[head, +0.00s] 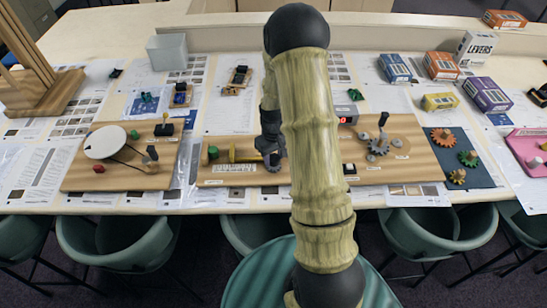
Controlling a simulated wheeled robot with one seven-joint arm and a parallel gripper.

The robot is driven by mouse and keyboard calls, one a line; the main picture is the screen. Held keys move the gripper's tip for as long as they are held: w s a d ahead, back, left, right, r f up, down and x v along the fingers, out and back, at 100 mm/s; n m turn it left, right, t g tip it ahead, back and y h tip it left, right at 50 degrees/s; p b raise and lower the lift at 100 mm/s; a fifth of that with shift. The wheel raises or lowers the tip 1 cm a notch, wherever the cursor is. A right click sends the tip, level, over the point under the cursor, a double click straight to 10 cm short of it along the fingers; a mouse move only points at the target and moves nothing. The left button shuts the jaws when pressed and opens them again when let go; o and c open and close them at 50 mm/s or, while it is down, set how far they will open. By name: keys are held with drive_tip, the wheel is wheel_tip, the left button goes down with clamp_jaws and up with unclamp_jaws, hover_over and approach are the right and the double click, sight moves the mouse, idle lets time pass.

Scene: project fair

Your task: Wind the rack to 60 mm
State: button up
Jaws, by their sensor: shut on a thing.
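The rack board (225,184) is a wooden board at the middle of the table, partly hidden behind my arm. On it are a yellow rack (246,160), a white printed scale (235,168) and a dark toothed pinion (273,162) at the rack's right end. My gripper (270,147) is directly over the pinion, pointing down, and is shut on its handle. The handle itself is hidden by the gripper. The scale reading is too small to make out. A small box with a red display (350,117) stands just right of my arm.
A board with a white disc (105,142) and belt is at left; a gear board (396,152) is at right. Coloured boxes (395,68) and a dark mat with loose gears (480,172) lie further right. Green chairs (425,226) line the front edge.

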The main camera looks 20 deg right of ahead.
sight(274, 157)
drive_tip(key=m+b, duration=0.1)
drive_tip(key=m, duration=0.3)
drive_tip(key=shift+w+r, duration=0.1)
drive_tip(key=shift+w, duration=0.05)
idle(0.4)
drive_tip(key=o, duration=1)
wheel_tip(274, 157, up, 17)
drive_tip(key=b, duration=0.2)
drive_tip(key=shift+r+b, duration=0.2)
drive_tip(key=shift+b, duration=0.15)
